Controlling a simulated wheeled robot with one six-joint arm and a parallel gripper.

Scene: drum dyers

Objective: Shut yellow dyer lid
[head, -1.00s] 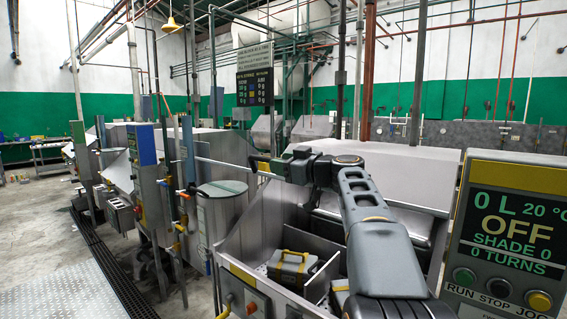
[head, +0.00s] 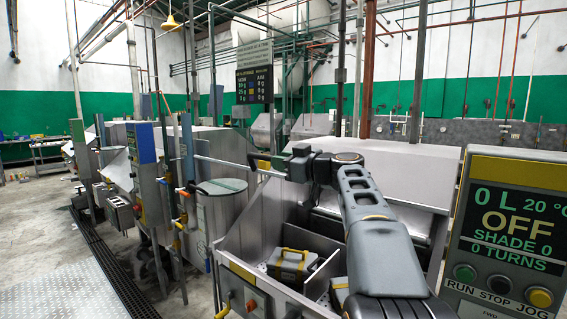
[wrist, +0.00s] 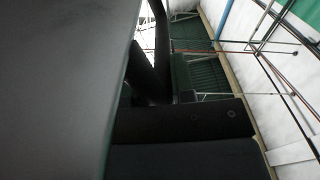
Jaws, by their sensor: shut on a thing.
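The yellow dyer has a yellow-edged control panel (head: 507,235) at the right of the head view, reading OFF and 0 turns. A broad grey metal hood (head: 400,170) stands behind my arm; I cannot tell whether it is the lid itself. My gripper (head: 264,162) is at the far end of my arm, at a slim pale bar (head: 230,164) above the open front bay. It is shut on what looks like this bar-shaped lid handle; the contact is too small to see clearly. In the wrist view a dark grey surface (wrist: 55,90) fills the left and hides the grip.
A round-lidded steel drum (head: 222,188) and more machines stand to the left. The floor (head: 50,225) at far left is clear.

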